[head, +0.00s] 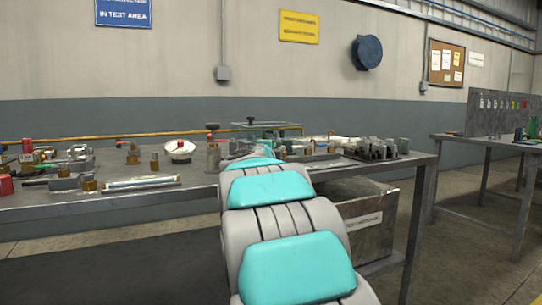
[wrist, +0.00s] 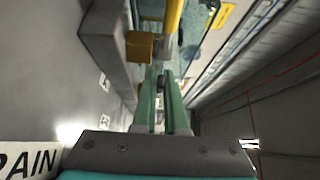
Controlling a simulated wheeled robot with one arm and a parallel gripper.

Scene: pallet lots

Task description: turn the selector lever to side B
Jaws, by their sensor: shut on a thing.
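My gripper (wrist: 161,78) shows in the wrist view as two green fingers close together, shut on a narrow thing between their tips. It is at the place of the selector lever, but the fingers hide most of it and I cannot tell which side it points to. Two small white labels (wrist: 105,86) lie on the grey surface left of the fingers; their letters are too small to read. In the head view my arm reaches over the workbench (head: 120,198) and hides the gripper and the lever.
A brass-coloured block (wrist: 140,47) and a yellow pipe (wrist: 173,18) stand just beyond the fingertips. Several valves and fittings crowd the bench, including a white dial (head: 180,150) with a red knob.

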